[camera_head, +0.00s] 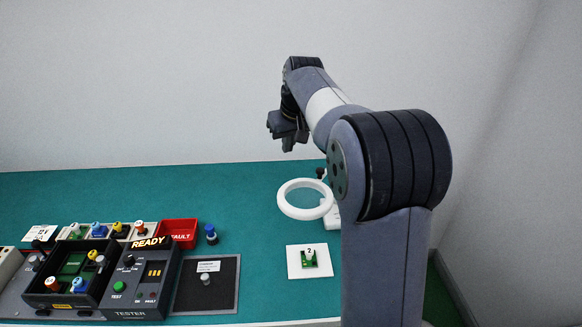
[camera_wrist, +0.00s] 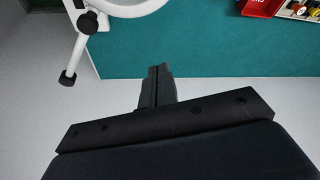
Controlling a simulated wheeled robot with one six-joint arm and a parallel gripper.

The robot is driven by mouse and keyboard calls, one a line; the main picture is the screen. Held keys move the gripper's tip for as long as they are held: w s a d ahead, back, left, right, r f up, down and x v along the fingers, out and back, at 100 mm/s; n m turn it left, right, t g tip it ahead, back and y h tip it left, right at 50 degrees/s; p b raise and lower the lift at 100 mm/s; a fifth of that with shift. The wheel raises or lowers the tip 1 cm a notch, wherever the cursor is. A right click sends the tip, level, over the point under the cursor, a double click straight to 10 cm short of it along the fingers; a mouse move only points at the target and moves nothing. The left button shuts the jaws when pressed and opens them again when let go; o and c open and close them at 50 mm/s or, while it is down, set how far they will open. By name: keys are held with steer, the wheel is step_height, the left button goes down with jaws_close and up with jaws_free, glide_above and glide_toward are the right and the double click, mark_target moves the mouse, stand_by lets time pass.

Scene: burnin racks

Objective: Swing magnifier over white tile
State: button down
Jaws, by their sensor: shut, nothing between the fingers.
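The magnifier (camera_head: 281,205) is a white ring on the green bench, behind the white tile and apart from it in the head view. Part of its white ring and arm, with black knobs, shows at the upper left of the wrist view (camera_wrist: 85,48). The white tile (camera_head: 295,271) lies flat near the bench's front and carries a small green board marked 2 (camera_head: 309,259). My gripper (camera_head: 287,143) is raised above the bench, behind the ring. Its fingers (camera_wrist: 157,72) are together and empty in the wrist view.
A tester (camera_head: 140,290) with a READY sign stands at the front left. Beside it are a dark mat (camera_head: 222,292), a red FAULT bin (camera_head: 178,230), a blue knob (camera_head: 211,235) and a rack of coloured parts (camera_head: 75,275).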

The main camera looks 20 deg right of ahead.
mark_target(297, 182)
step_height(297, 182, down, 8)
steer(key=s+p, duration=0.1)
steer(key=p, duration=0.1)
steer(key=shift+p, duration=0.3)
steer(key=shift+s+d, duration=0.1)
steer(key=shift+f, duration=0.1)
steer(key=shift+s+d+b, duration=0.3)
steer(key=shift+s+b, duration=0.05)
steer(key=shift+s, duration=0.15)
steer(key=shift+s+d+b, duration=0.3)
steer(key=shift+s+b, duration=0.05)
steer(key=shift+s, duration=0.15)
steer(key=b+v, duration=0.1)
steer(key=v, duration=1)
